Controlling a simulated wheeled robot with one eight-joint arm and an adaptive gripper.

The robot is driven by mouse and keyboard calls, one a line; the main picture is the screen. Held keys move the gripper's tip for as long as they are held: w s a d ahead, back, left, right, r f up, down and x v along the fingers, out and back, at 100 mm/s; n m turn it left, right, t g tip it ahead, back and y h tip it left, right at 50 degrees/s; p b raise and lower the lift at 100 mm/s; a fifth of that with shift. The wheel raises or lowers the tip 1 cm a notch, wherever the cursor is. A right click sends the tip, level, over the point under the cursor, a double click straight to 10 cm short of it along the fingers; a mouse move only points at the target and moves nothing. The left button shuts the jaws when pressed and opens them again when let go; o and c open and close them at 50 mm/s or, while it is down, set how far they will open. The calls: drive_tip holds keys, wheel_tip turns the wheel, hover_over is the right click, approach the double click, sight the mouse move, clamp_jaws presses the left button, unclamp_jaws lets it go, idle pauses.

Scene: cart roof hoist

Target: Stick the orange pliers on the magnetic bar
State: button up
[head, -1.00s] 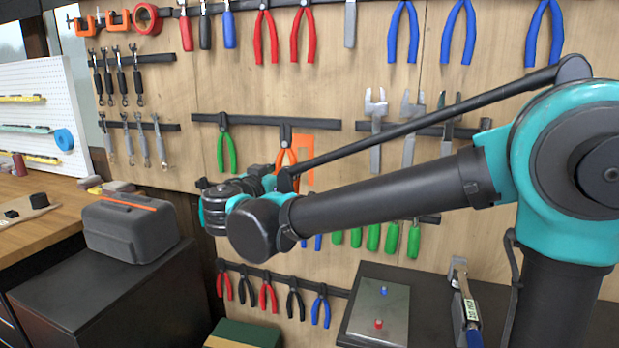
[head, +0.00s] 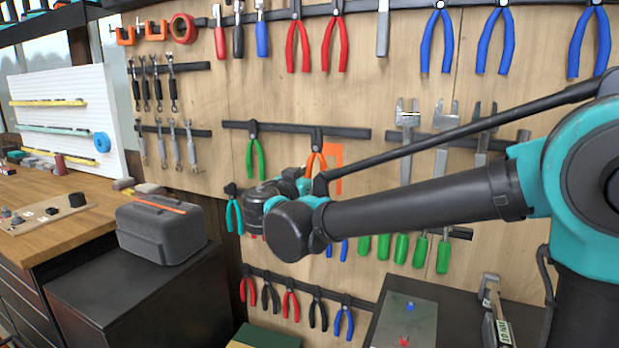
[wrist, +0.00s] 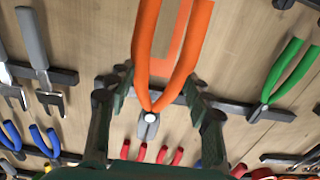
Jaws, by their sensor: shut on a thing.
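The orange pliers (head: 317,163) are upright on the wall board in the head view, partly behind my arm. In the wrist view, which looks upside down against the head view, the orange pliers (wrist: 150,60) have their grey jaws and pivot at the dark magnetic bar (wrist: 232,107). The bar (head: 355,132) also shows in the head view, with the pliers' top at it. My gripper (wrist: 157,84) has one finger on each side of the orange handles and is shut on them. My wrist hides most of the gripper in the head view.
Green pliers (head: 255,158) hang on the same bar to the left. Teal pliers (head: 234,212) hang close to my wrist. A grey toolbox (head: 160,232) stands on a black cabinet at the lower left.

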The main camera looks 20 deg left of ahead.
drive_tip(key=shift+w+d, duration=0.15)
drive_tip(key=shift+w, duration=1.65)
drive_tip(key=shift+w+d, duration=0.15)
drive_tip(key=shift+w, duration=1.65)
drive_tip(key=shift+w, duration=0.6)
drive_tip(key=o, duration=1.4)
drive_tip(key=shift+o, duration=0.2)
drive_tip(key=s, duration=1.2)
drive_tip(key=shift+a, duration=0.35)
